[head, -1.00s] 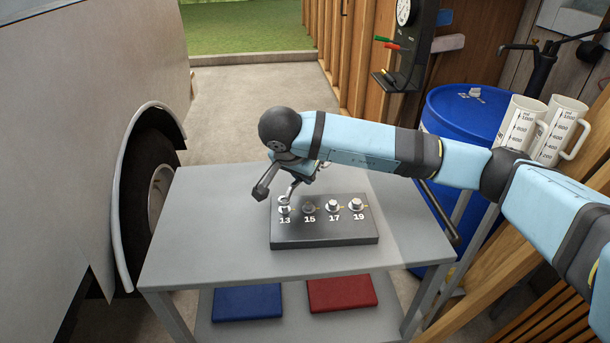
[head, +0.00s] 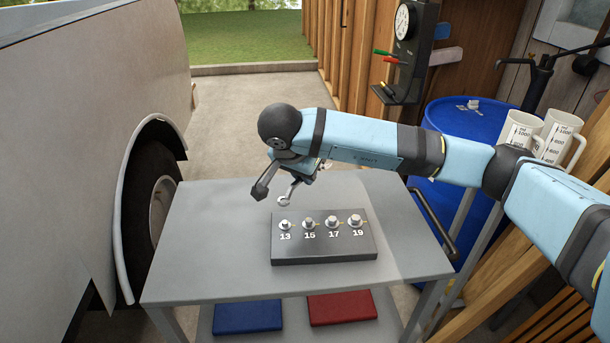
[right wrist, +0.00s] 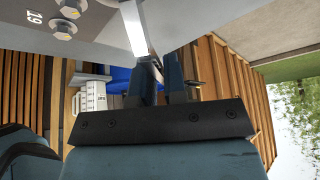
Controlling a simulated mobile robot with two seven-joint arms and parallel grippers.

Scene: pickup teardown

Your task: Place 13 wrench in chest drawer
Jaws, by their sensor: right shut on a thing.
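My right gripper (head: 300,177) is shut on a silver wrench (head: 285,201) and holds it above the table, near the far left corner of the dark block. In the head view the wrench's ring end points down and left, clear of the bolt marked 13 (head: 285,225). In the right wrist view the wrench (right wrist: 133,28) runs up from between the fingers (right wrist: 163,78); its held part is hidden. No size mark is readable on it. My left gripper is not in view. No chest drawer is in view.
The dark block (head: 324,250) carries bolts marked 13, 15, 17 and 19 on the grey table (head: 200,245). Blue (head: 247,310) and red (head: 342,307) flat items lie on the shelf below. A blue barrel (head: 440,115) with white jugs stands right. The vehicle wheel (head: 158,200) is left.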

